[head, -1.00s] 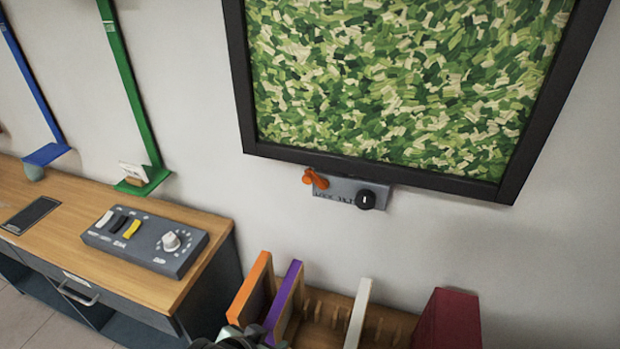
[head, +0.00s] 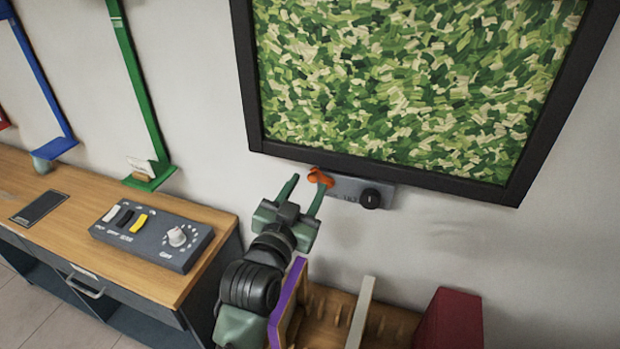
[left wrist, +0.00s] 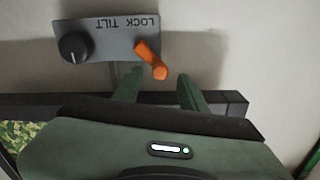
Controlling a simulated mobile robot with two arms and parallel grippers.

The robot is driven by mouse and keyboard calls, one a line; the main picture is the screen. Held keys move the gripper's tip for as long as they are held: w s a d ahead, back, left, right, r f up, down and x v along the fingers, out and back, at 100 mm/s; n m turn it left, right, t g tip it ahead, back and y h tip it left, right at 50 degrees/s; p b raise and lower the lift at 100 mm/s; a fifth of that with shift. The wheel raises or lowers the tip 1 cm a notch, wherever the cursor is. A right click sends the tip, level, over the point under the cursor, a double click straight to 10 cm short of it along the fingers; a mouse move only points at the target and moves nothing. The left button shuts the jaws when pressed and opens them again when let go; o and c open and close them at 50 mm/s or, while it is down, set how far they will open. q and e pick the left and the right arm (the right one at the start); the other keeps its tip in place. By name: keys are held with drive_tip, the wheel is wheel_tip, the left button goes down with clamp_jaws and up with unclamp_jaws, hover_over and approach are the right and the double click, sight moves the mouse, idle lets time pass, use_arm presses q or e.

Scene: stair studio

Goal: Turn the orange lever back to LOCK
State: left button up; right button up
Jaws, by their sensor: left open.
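The orange lever (head: 320,177) sits at the left end of a small grey plate (head: 346,188) under the framed green panel. In the left wrist view the plate (left wrist: 108,42) appears with upside-down LOCK and TILT lettering, and the lever (left wrist: 150,58) slants down and right from its pivot. My left gripper (head: 306,184) is open, its fingers reaching up to the lever. My right gripper is out of view.
A black knob (head: 371,198) is on the plate's right end. The framed green panel (head: 241,75) hangs directly above. A desk (head: 60,185) with a control box (head: 150,236) stands left. A wooden rack with purple (head: 287,300), white (head: 360,312) and dark red (head: 452,320) boards is below.

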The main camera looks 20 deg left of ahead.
sight(320, 180)
use_arm(q)
drive_tip(key=shift+w, duration=1.3)
clamp_jaws()
drive_tip(key=shift+a+n+p, duration=0.1)
drive_tip(key=shift+n+p, duration=0.5)
drive_tip(key=shift+p, duration=0.2)
drive_tip(key=shift+a+f+n+p, duration=0.15)
drive_tip(key=shift+f+n+p, duration=0.15)
drive_tip(key=shift+n, duration=0.3)
unclamp_jaws()
